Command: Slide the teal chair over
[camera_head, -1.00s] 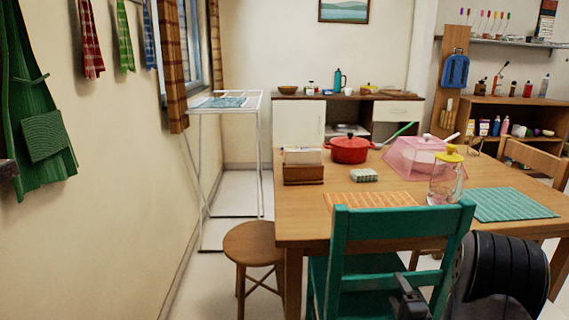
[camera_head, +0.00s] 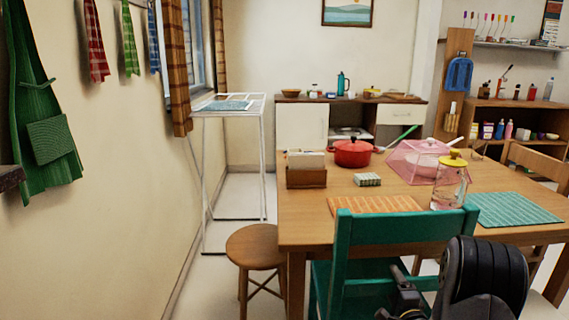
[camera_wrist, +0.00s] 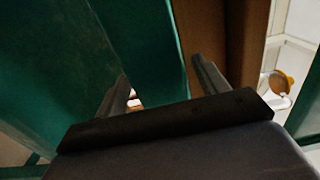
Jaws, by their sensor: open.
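The teal chair (camera_head: 345,238) stands at the near side of the wooden table (camera_head: 283,215), with its back towards me. My gripper (camera_head: 398,290) is low behind the chair's back, partly hidden by my own arm. In the wrist view my gripper (camera_wrist: 159,72) has its two fingers apart, with a teal chair part (camera_wrist: 150,45) showing between and beyond them. A large teal surface also fills the left of that view. I cannot tell whether the fingers touch the chair.
A round wooden stool (camera_head: 256,248) stands just left of the chair. A glass jar with a yellow lid (camera_head: 450,185) and placemats (camera_head: 515,208) lie near the table's front edge. Another wooden chair (camera_head: 535,165) is at the right. Open floor lies left of the stool.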

